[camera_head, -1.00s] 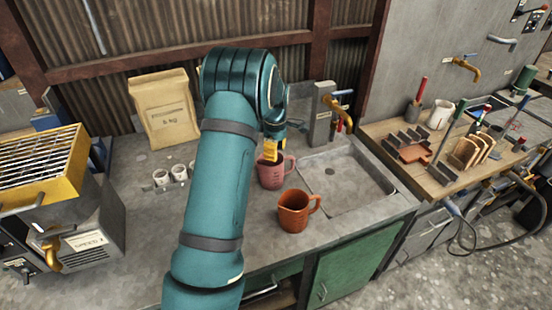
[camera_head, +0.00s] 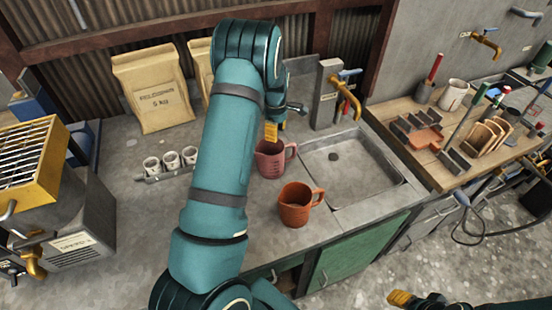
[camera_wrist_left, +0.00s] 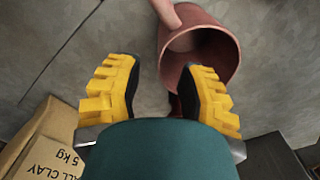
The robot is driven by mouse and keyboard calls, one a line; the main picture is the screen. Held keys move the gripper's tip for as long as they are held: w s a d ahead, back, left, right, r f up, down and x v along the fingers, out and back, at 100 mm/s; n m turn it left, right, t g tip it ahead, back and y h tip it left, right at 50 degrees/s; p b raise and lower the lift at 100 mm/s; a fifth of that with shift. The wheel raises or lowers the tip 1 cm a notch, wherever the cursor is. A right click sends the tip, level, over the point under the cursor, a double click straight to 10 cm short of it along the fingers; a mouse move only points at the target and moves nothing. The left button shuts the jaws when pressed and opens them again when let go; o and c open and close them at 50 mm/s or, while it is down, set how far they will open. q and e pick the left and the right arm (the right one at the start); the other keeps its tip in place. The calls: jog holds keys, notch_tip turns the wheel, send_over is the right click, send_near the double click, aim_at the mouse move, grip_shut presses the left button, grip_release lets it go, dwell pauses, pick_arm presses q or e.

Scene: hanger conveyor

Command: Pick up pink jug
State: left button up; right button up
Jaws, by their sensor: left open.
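The pink jug (camera_head: 269,161) stands upright on the grey counter, left of the sink, with its handle to the right in the head view. My left gripper (camera_head: 271,131) is just above and behind its rim, open and empty. In the left wrist view the gripper's (camera_wrist_left: 160,92) fingers are spread wide. The pink jug's (camera_wrist_left: 192,28) open mouth shows there, and the right finger overlaps its rim; I cannot tell whether they touch. My right gripper (camera_head: 400,298) shows only partly at the bottom right edge, away from the jug; its jaw state is unclear.
An orange jug (camera_head: 296,206) stands close in front of the pink one. The sink (camera_head: 362,183) and a brass tap (camera_head: 346,95) are to the right. Small white cups (camera_head: 171,162) and paper clay bags (camera_head: 152,88) stand left and behind. A wooden bench (camera_head: 385,130) holds tools.

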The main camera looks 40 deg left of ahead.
aim_at(276, 147)
pick_arm(q)
notch_tip(276, 147, down, 7)
jog(key=shift+d+f, duration=0.1)
jog(key=shift+f, duration=0.1)
grip_shut()
dwell(0.3)
